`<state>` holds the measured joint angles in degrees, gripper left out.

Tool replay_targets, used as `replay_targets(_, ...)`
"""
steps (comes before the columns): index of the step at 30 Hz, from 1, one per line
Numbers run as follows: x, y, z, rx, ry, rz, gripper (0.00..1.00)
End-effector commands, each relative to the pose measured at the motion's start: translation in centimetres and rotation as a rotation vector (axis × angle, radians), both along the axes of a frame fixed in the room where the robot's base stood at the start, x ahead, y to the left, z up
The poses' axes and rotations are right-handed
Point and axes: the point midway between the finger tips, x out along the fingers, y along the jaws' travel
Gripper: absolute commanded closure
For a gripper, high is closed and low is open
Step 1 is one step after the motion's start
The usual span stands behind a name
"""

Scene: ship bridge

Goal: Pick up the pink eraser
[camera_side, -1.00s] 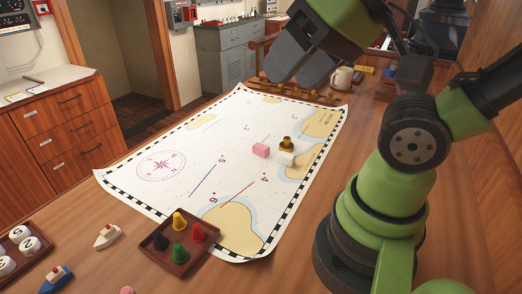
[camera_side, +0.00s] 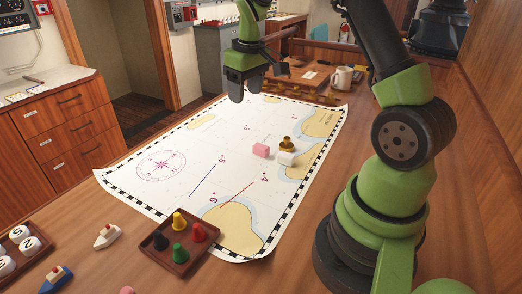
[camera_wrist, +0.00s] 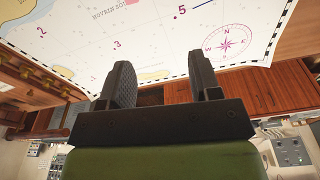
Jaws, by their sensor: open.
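The pink eraser (camera_side: 261,150) is a small pink block lying on the sea chart (camera_side: 215,160), right of its middle in the side view. A white block (camera_side: 285,159) lies just to its right, with a brass piece (camera_side: 287,143) close behind that. My gripper (camera_side: 241,96) is above the far edge of the chart, up and left of the eraser and apart from it. In the wrist view my gripper (camera_wrist: 165,82) shows two dark fingers spread apart with nothing between them. A small pink patch at that view's top edge is too cut off to identify.
A wooden tray (camera_side: 184,262) with coloured pawns stands at the chart's near edge. The chart around the eraser is mostly clear.

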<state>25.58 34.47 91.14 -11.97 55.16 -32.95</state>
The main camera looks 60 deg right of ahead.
Motion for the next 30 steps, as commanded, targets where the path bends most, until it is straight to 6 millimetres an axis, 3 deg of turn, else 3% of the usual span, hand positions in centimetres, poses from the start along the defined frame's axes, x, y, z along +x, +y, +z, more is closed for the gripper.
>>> replay_targets(1,0.1,-1.4,-2.2,0.005,0.037,0.007,0.43)
replay_targets(3,0.2,-2.9,-4.5,0.009,0.071,0.024,0.43)
replay_targets(9,-0.1,-5.0,-8.3,0.019,0.124,0.053,0.43)
replay_targets(30,0.0,-5.0,-17.3,0.021,0.132,0.056,0.43)
